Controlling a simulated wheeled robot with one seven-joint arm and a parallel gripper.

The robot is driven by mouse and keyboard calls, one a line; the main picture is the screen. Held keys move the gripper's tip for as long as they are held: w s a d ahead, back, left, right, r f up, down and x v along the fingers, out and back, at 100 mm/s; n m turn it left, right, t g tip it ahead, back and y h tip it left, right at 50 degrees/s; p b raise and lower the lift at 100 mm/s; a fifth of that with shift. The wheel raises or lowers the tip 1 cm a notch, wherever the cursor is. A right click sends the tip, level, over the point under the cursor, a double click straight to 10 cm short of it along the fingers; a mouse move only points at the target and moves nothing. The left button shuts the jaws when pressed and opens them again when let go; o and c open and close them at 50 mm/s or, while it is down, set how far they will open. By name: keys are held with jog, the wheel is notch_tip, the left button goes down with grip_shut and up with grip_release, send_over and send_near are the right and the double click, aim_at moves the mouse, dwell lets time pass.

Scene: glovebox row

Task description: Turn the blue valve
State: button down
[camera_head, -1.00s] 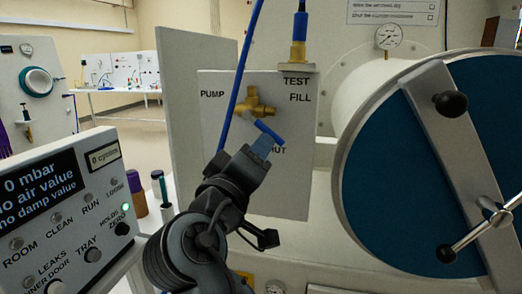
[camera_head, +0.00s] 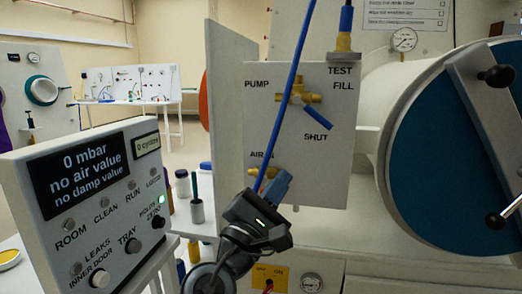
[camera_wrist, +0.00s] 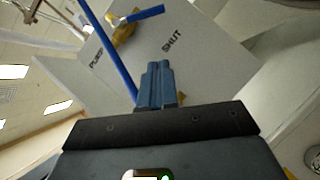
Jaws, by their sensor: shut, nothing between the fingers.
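The blue valve has a blue lever (camera_head: 314,118) on a brass body (camera_head: 296,92), mounted on a pale panel (camera_head: 330,170) marked PUMP, TEST, FILL and SHUT. The lever slants down and right from the body, above the word SHUT. In the wrist view the lever (camera_wrist: 143,14) and brass body (camera_wrist: 124,30) are near the top edge. My gripper (camera_head: 280,177) is below and left of the lever, apart from it, by the panel's lower part. Its fingers (camera_wrist: 158,68) are together with nothing between them. It partly hides a lower brass fitting (camera_head: 262,172).
A blue hose (camera_head: 290,75) runs down in front of the panel, close to my gripper. A round blue door (camera_head: 430,160) with a bar and knobs is at right. A control box (camera_head: 90,200) reading 0 mbar stands at left. Small bottles (camera_head: 197,210) stand between.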

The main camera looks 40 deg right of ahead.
aim_at(313, 113)
jog(key=s+r+p+x, duration=0.1)
jog(key=r+p+x, duration=0.1)
jog(key=x, duration=1)
jog(key=shift+s+a+n+p, duration=0.2)
jog(key=shift+s+n+p, duration=0.2)
jog(key=shift+p, duration=0.3)
